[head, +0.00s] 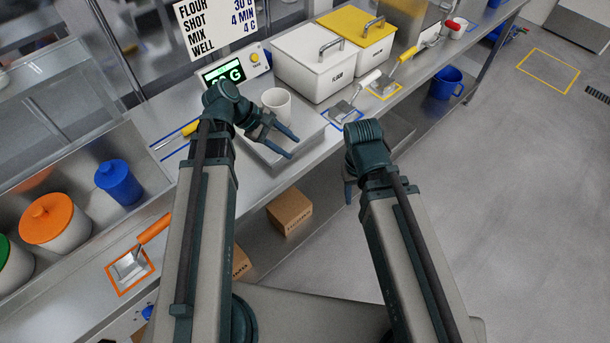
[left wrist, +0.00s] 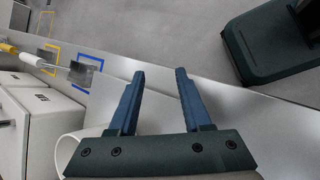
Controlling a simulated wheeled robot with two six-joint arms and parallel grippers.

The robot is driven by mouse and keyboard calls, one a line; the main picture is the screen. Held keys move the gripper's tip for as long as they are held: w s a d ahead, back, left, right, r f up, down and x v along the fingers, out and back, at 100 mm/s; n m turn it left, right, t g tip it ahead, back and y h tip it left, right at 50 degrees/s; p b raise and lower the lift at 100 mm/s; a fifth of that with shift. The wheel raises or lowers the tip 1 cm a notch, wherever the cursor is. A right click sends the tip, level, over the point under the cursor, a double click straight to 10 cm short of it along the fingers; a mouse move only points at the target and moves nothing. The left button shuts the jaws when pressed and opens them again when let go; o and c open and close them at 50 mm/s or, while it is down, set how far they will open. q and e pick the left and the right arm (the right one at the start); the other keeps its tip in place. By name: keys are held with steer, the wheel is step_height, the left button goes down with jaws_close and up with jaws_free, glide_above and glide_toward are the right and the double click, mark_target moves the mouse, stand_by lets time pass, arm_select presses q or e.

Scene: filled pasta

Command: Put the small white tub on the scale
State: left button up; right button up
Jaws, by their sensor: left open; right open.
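The small white tub (head: 277,105) stands upright on the flat metal plate of the scale (head: 302,143). The scale's display (head: 222,73) is lit green behind it, with its figures partly hidden by my left arm. My left gripper (head: 293,146) is open and empty, over the plate just in front of the tub and apart from it in the head view. In the left wrist view the tub's rim (left wrist: 64,150) shows at the lower left, beside the open fingers (left wrist: 158,75). My right gripper (head: 348,190) is off the counter's front edge, mostly hidden behind its own wrist.
A white flour bin (head: 312,65) and a yellow-lidded bin (head: 362,38) stand right of the scale. Scoops lie on blue and yellow outlined spots (head: 343,115). Orange and blue lidded tubs (head: 48,219) stand at left. A box (head: 289,211) sits on the lower shelf.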

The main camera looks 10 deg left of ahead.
arm_select(q)
steer(key=s+d+f+m+y, duration=0.2)
steer(key=s+d+m+y, duration=0.2)
steer(key=m, duration=0.4)
steer(key=s+d+f+m+g+y, duration=0.1)
steer(key=s+d+f+m+y, duration=0.2)
steer(key=m, duration=0.6)
steer(key=s+d+y, duration=0.1)
steer(key=s+y, duration=0.1)
steer(key=shift+s+g, duration=0.3)
steer(key=shift+c, duration=0.3)
stand_by(0.6)
